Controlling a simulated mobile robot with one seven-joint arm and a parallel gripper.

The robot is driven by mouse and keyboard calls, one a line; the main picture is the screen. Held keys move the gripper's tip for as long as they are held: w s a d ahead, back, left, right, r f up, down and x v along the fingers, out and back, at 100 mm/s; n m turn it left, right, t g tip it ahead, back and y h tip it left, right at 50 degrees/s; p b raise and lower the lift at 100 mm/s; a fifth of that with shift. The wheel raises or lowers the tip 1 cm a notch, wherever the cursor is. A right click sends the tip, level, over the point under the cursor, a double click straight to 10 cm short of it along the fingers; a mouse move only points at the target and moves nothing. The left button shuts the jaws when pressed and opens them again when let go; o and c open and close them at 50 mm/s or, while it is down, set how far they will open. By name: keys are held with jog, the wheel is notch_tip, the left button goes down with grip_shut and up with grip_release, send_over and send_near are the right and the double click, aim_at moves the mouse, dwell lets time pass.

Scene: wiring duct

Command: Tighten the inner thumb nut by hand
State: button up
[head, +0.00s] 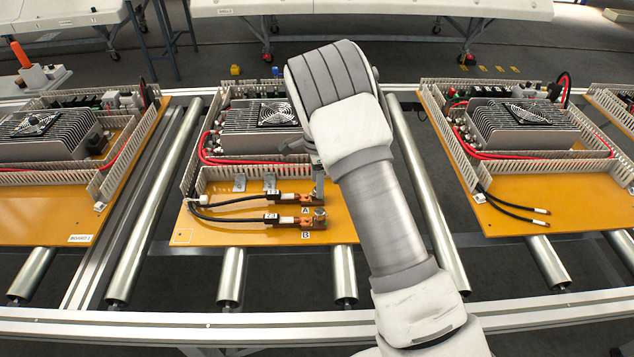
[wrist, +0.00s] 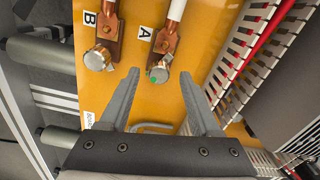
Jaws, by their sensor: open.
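The inner thumb nut (wrist: 158,73), at label A, is a silvery round knob with a green spot, on a copper bar with a cable lug. The outer thumb nut (wrist: 98,59) sits at label B on a like bar; it also shows in the head view (head: 319,213). My gripper (wrist: 159,74) is open and empty. In the wrist view its fingertips lie on either side of the inner nut; contact is not visible. In the head view the gripper (head: 317,172) points down above terminal A, and my arm hides part of the board.
The orange board (head: 243,226) lies on rollers. A slotted white duct wall (wrist: 238,60) stands right of the fingers in the wrist view. Black cables (head: 232,203) run to both lugs. Another board (head: 520,210) stands to the right, with loose cable ends.

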notch_tip(320, 180, up, 17)
jog(key=p, duration=0.1)
jog(key=shift+f, duration=0.15)
dwell(0.4)
jog(key=s+d+r+n+t+y+p, duration=0.1)
jog(key=s+d+r+n, duration=0.25)
jog(key=s+r, duration=0.35)
jog(key=s+d+r+n+t, duration=0.1)
jog(key=s+d+r+n, duration=0.25)
jog(key=s+r, duration=0.4)
jog(key=s+d+n+t, duration=0.1)
jog(key=s+n, duration=0.3)
jog(key=s, duration=0.5)
jog(key=s+d+r+n+t+h, duration=0.1)
jog(key=s+d+n, duration=0.3)
jog(key=s, duration=0.6)
jog(key=shift+r+n+t+p, duration=0.15)
jog(key=shift+n+t+p, duration=0.25)
jog(key=shift+t, duration=0.4)
